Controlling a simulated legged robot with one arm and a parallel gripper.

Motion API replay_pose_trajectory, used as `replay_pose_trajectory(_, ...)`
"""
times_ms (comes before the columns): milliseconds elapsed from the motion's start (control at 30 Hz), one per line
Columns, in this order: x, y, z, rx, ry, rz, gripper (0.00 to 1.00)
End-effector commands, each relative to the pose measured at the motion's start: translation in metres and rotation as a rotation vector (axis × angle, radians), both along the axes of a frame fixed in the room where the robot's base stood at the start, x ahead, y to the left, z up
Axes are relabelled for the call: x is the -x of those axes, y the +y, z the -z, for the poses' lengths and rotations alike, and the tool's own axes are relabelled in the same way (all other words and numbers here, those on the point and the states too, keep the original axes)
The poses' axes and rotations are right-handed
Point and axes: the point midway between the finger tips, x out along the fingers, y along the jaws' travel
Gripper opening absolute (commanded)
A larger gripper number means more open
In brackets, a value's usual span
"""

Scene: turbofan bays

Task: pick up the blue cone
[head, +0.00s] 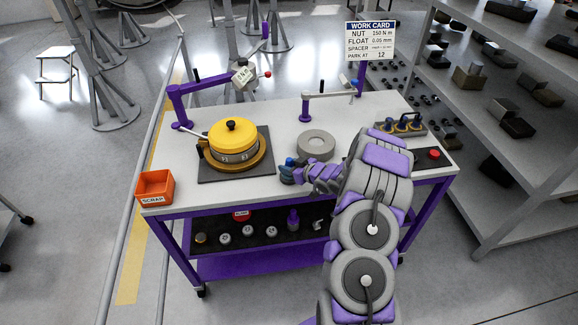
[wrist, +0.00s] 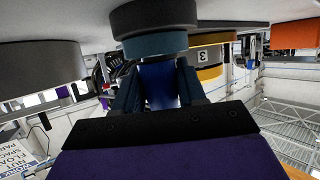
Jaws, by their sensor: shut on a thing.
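My gripper (head: 289,173) is low over the white table top, in front of the grey ring (head: 316,145). It is shut on the blue cone (wrist: 158,86). In the wrist view, where the scene is upside down, the cone's blue body sits between the two dark fingers, with a teal band and a wide dark disc (wrist: 153,18) beyond them. In the head view only a small blue piece of the cone (head: 290,162) shows at the fingertips. I cannot tell whether its base touches the table.
A yellow round housing (head: 232,136) on a dark plate stands left of my gripper. An orange scrap bin (head: 155,187) is at the front left corner. A block with knobs (head: 402,125) and a red button (head: 434,154) are at the right. Purple swing arms stand along the back.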

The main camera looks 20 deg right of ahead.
Motion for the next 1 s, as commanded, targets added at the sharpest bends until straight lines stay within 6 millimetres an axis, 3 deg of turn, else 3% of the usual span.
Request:
replay_pose_trajectory(367,0.0,0.001,-0.003,0.001,0.003,0.0,0.11)
replay_pose_trajectory(667,0.0,-0.001,-0.04,0.002,-0.001,0.0,0.11)
replay_pose_trajectory(1000,0.056,0.038,-0.042,-0.005,0.002,0.0,0.11)
